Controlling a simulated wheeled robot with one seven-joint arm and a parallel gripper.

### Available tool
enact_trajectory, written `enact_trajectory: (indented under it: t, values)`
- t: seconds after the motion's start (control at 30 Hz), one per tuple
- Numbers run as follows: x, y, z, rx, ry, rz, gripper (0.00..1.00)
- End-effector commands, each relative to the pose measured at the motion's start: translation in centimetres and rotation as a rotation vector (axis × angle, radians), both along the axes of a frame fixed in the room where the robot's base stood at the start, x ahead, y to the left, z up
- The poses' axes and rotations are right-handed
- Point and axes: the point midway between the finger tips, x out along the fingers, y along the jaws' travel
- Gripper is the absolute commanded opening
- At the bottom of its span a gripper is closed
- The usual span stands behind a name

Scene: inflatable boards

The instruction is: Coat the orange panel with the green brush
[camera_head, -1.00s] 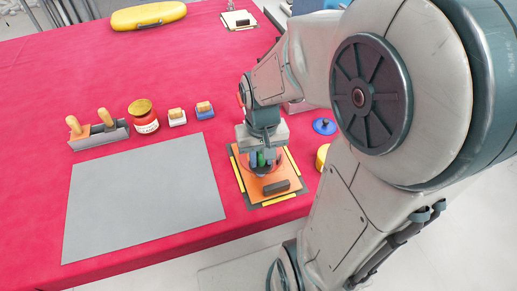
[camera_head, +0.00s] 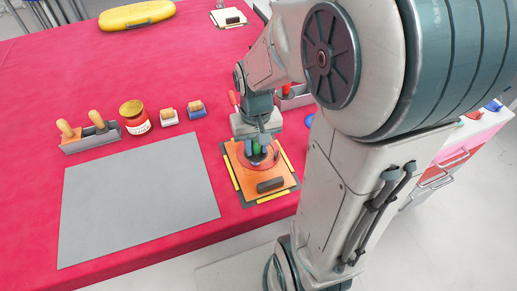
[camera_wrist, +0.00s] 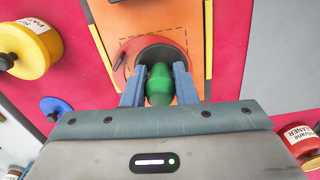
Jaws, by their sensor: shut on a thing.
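The orange panel (camera_head: 248,184) lies near the table's front edge with yellow strips along its sides. A dark block rests on its front part. A red round area with a dashed outline shows around the brush; it also shows in the wrist view (camera_wrist: 128,53). The green brush (camera_wrist: 160,84) stands handle up between the blue fingers of my gripper (camera_wrist: 160,88). My gripper (camera_head: 257,148) is shut on the handle, low over the panel. A dark round part shows beneath the handle, over the red area. Whether the bristles touch the panel is hidden.
A grey sheet (camera_head: 140,200) lies left of the panel. Behind it stand a grey holder with wooden handles (camera_head: 90,140), a red tin (camera_head: 135,120) and two small blocks. A yellow tin (camera_wrist: 28,48) and a blue disc (camera_wrist: 54,107) lie on the panel's other side.

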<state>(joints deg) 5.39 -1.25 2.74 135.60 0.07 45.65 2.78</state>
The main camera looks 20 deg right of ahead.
Motion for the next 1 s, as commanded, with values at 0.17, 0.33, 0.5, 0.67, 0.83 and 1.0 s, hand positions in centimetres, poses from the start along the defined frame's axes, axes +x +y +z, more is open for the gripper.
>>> enact_trajectory:
  t: [0.17, 0.33, 0.5, 0.67, 0.83, 1.0]
  values:
    - [0.7, 0.0, -0.1, 0.0, 0.0, 0.0, 0.04]
    - [2.2, 0.0, -0.2, 0.0, 0.001, 0.0, 0.04]
    - [3.2, 0.0, -0.2, 0.0, 0.0, 0.0, 0.04]
    - [3.7, 0.0, -0.2, 0.0, -0.001, 0.0, 0.04]
    - [5.1, 0.0, -0.3, 0.0, 0.0, -0.001, 0.04]
    - [6.3, 0.0, -0.3, 0.0, -0.001, -0.001, 0.04]
